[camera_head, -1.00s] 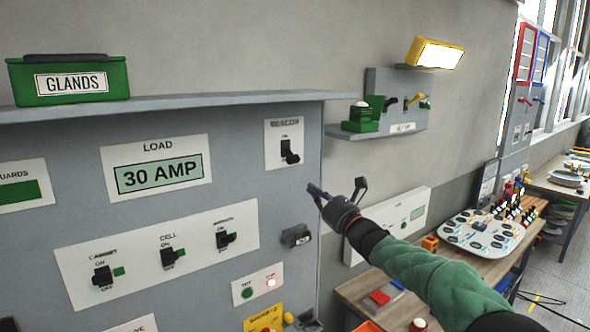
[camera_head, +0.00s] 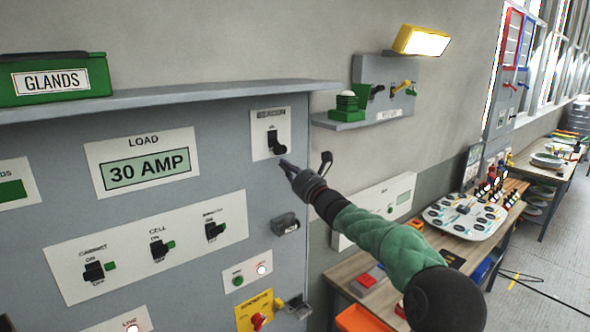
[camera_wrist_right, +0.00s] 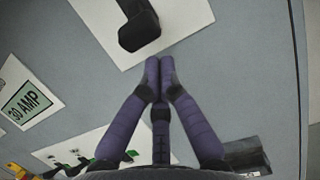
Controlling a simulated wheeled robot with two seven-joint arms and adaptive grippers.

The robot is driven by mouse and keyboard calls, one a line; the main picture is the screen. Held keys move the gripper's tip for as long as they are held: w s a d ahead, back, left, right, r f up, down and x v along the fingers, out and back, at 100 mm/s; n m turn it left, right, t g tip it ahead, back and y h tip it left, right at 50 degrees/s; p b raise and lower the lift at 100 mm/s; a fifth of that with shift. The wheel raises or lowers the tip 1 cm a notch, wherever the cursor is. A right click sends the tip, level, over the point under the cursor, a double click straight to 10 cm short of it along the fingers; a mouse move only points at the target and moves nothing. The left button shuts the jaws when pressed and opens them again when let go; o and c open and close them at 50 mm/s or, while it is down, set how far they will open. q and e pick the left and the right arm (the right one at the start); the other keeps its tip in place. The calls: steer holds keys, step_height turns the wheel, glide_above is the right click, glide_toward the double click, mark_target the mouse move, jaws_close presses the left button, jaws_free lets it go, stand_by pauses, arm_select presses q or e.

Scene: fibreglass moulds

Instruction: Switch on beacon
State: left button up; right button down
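A grey panel (camera_head: 220,120) carries several black lever switches on white plates. The upper right switch (camera_head: 276,143) has a blurred label, and its black handle points down. It shows large at the top of the wrist view (camera_wrist_right: 138,28). A lower row holds a CABINET switch (camera_head: 94,271), a CELL switch (camera_head: 159,249) and a third switch (camera_head: 215,230) with a blurred label. I cannot read which switch is the beacon's. My right gripper (camera_head: 285,165) is just below the upper right switch, with fingertips together and nothing between them (camera_wrist_right: 159,64). My left gripper is out of view.
A shelf (camera_head: 180,94) above the panel holds a green GLANDS box (camera_head: 52,80). A dark latch (camera_head: 285,223) projects from the panel's right edge. A green unit with a pale dome (camera_head: 347,106) stands on a small wall shelf. A workbench (camera_head: 350,290) lies to the right.

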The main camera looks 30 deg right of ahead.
steer(key=shift+p+x, duration=0.35)
steer(key=shift+x, duration=0.85)
steer(key=shift+s+r+g+p, duration=0.25)
steer(key=shift+g+p, duration=0.15)
steer(key=shift+p, duration=0.4)
